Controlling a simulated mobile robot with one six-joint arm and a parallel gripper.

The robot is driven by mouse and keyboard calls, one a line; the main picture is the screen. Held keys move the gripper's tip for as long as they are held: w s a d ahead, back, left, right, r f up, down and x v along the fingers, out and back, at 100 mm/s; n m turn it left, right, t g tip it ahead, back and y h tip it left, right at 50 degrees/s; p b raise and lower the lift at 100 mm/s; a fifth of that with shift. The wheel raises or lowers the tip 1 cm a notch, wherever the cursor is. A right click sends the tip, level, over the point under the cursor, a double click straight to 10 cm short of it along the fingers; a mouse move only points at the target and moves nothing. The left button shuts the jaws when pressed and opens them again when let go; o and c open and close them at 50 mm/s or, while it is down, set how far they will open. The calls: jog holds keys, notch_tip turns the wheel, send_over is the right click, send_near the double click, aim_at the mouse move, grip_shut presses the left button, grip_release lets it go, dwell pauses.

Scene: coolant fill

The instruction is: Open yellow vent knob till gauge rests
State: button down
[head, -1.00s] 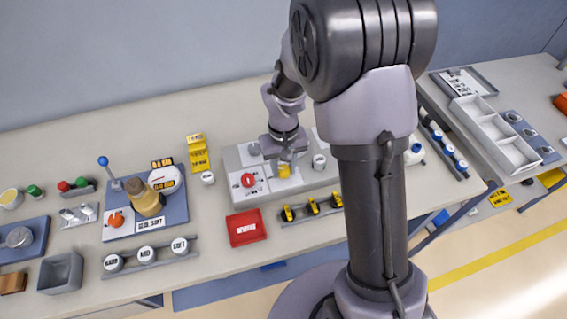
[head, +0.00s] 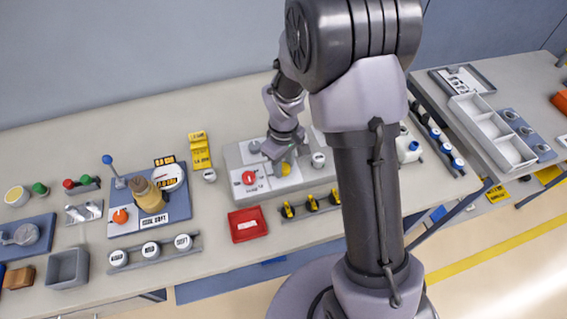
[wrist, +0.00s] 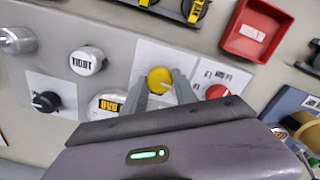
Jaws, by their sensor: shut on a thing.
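The yellow vent knob (wrist: 159,80) is on a white plate in the wrist view. My gripper (wrist: 160,86) has one finger on each side of it and is shut on it. In the head view the yellow knob (head: 286,168) shows just below my gripper (head: 278,155) on the grey panel (head: 232,158). A round white gauge with an amber display (wrist: 108,103) is left of the fingers in the wrist view. My gripper's body partly hides it, and its needle cannot be read.
A red knob (wrist: 217,92) is close to the right finger. A white TIGHT knob (wrist: 87,61) and a black knob (wrist: 46,101) are to the left. A red tray (head: 247,224) and a rack of yellow-and-black pieces (head: 312,205) lie in front of the panel.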

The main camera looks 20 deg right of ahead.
dwell(0.3)
jog(key=c, duration=1)
grip_release()
jog(key=shift+o, duration=0.2)
notch_tip(320, 180, up, 18)
jog(key=p, duration=0.5)
jog(key=shift+f, duration=0.25)
jog(key=s+a+m+t+y+b, duration=0.1)
jog(key=s+a+m+t+b, duration=0.1)
jog(key=s+m+b, duration=0.3)
jog(key=s+a+r+m+t+y+b, duration=0.1)
jog(key=s+m+t+b, duration=0.2)
jog(key=s, duration=1.1)
jog(key=m+b, duration=0.2)
jog(key=b, duration=0.2)
jog(key=shift+a+r+t, duration=0.2)
jog(key=shift+a+t, duration=0.2)
